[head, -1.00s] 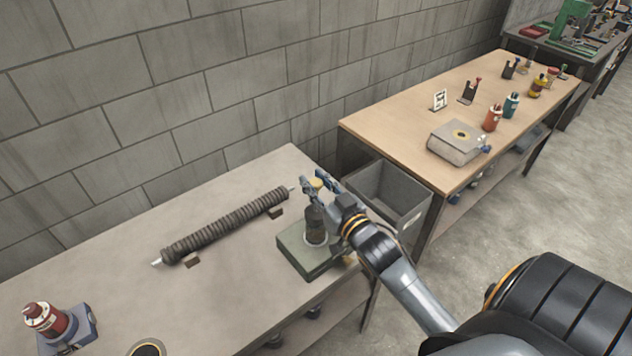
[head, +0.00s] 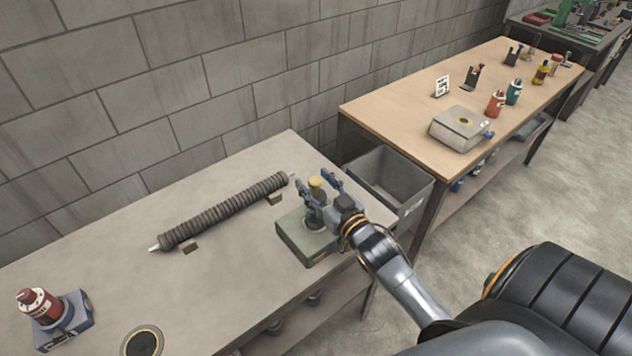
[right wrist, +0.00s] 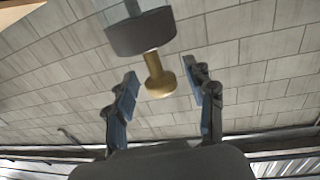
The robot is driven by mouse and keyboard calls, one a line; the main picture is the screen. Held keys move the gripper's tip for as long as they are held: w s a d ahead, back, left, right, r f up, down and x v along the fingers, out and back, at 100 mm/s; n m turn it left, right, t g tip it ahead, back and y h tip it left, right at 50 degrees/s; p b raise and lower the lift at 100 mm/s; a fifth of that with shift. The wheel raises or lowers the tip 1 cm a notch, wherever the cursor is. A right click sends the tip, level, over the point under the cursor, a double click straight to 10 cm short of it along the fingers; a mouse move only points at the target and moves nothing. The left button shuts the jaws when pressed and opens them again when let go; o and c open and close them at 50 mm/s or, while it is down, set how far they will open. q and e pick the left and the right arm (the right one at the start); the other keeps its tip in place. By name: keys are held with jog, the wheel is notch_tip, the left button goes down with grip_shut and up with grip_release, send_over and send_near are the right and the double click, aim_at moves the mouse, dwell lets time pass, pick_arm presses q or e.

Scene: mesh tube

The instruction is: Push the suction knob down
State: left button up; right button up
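The suction knob (head: 317,182) is a brass-yellow cap on top of a small upright pump unit with a grey-green base (head: 308,241), near the right end of the grey table. My right gripper (head: 318,180) is open around it, one finger on each side. In the right wrist view, the knob (right wrist: 158,84) is a brass stem with a flared end below a dark collar (right wrist: 140,33). It sits between the open fingers (right wrist: 160,84), with visible gaps on both sides. The gripper partly hides the pump's body in the head view. My left gripper is not in view.
A ribbed mesh tube (head: 222,211) lies on the grey table (head: 225,285) left of the pump. A red-capped bottle (head: 38,305) stands at the far left. A grey bin (head: 395,180) is beyond the right end. A wooden table (head: 400,112) with bottles stands behind.

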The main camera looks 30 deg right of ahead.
jog(key=shift+s+r, duration=0.1)
jog(key=shift+s, duration=0.1)
jog(key=s, duration=1.1)
jog(key=shift+s+a, duration=0.2)
jog(key=shift+s, duration=0.15)
